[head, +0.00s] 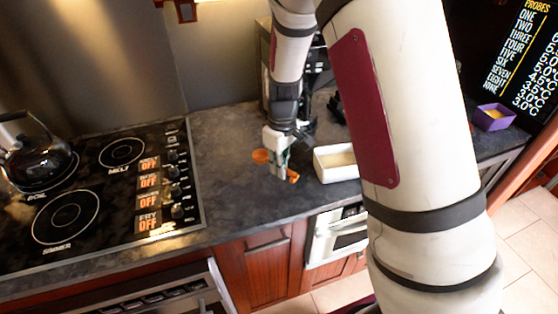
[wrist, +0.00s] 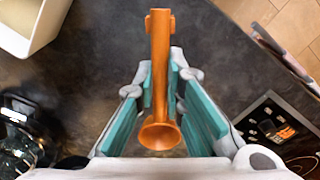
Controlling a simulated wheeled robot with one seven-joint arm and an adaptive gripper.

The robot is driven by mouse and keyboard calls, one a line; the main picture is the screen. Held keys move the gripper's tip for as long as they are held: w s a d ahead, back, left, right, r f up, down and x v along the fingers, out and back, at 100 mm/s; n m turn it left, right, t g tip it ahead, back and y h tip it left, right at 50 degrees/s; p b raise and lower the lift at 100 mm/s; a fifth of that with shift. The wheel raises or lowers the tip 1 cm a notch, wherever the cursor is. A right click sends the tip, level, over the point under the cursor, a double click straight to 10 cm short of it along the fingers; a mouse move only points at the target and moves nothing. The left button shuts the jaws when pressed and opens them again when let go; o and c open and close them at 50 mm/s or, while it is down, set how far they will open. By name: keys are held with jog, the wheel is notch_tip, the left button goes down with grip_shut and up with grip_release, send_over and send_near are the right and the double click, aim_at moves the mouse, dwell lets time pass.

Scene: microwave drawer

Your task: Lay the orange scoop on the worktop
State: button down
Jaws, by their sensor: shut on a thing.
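The orange scoop (wrist: 160,85) is between the teal pads of my gripper (wrist: 162,95) in the wrist view. Its round bowl is toward the bottom of that view and its handle points up. In the head view the scoop (head: 261,156) shows on both sides of my gripper (head: 279,165), bowl to the left and handle end to the lower right. My gripper is shut on it. The grey worktop (head: 232,190) lies below. I cannot tell from these views how far the scoop is above it.
A white open container (head: 337,164) stands on the worktop just right of my gripper. The black hob (head: 95,190) with a kettle (head: 36,150) is at the left. A purple box (head: 493,117) is at the far right. Worktop between the hob and gripper is clear.

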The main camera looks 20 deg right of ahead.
aim_at(281, 194)
jog(key=shift+f+b, duration=1.45)
jog(key=shift+f, duration=2.95)
jog(key=c, duration=1.3)
grip_release()
jog(key=shift+c, duration=0.2)
jog(key=o, duration=0.5)
jog(key=shift+o, duration=0.2)
notch_tip(281, 194, up, 12)
